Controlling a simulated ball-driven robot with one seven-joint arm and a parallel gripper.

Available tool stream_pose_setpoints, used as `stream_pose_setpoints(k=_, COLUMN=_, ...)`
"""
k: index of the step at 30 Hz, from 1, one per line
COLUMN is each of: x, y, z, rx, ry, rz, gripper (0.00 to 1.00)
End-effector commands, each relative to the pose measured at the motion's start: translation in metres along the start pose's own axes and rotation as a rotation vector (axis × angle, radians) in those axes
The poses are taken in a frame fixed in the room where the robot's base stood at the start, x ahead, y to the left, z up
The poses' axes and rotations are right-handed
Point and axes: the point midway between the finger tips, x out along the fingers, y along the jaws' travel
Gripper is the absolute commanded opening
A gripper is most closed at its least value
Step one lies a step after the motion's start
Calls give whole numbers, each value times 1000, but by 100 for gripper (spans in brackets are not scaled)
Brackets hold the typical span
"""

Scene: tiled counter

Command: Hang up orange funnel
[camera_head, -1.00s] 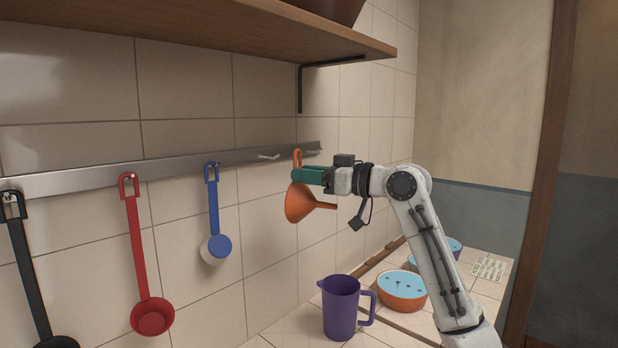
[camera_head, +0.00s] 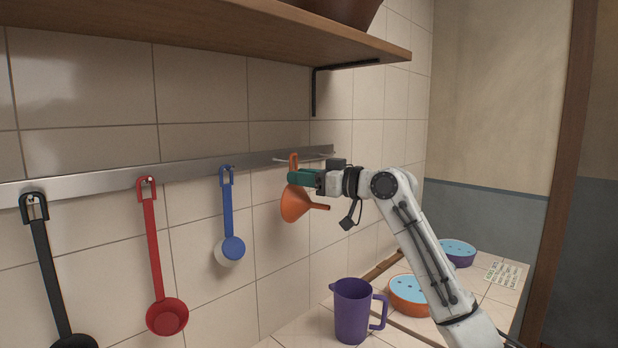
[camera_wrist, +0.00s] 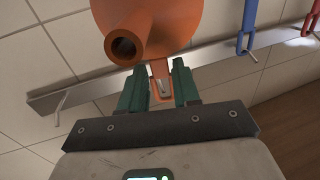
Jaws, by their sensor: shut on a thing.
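The orange funnel (camera_head: 293,205) hangs from my gripper (camera_head: 302,177), its spout pointing right and its handle loop up. The green fingers are shut on the handle, close in front of the metal rail (camera_head: 190,172). In the wrist view the funnel (camera_wrist: 180,22) fills the top, and my gripper (camera_wrist: 160,78) has the handle between its fingers. A pale bit shows inside the loop's slot; I cannot tell whether the hook passes through it. A hook (camera_head: 280,159) appears beside the loop in the head view. A bare hook (camera_wrist: 60,108) shows left in the wrist view.
Blue (camera_head: 228,210), red (camera_head: 156,250) and black (camera_head: 50,265) ladles hang along the rail to the left. A wooden shelf (camera_head: 220,30) with a black bracket (camera_head: 314,92) is above. A purple jug (camera_head: 352,312) and an orange bowl (camera_head: 405,298) stand below.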

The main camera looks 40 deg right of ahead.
Motion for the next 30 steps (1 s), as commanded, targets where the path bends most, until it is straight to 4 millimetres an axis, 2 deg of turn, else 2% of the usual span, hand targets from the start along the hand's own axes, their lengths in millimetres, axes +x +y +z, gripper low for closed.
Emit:
stream_pose_setpoints(k=15, x=26, y=7, z=6, rx=0, ry=1, rz=0, gripper=0)
stream_pose_setpoints(k=30, x=32, y=9, z=11, rx=0, ry=0, rz=0, gripper=0)
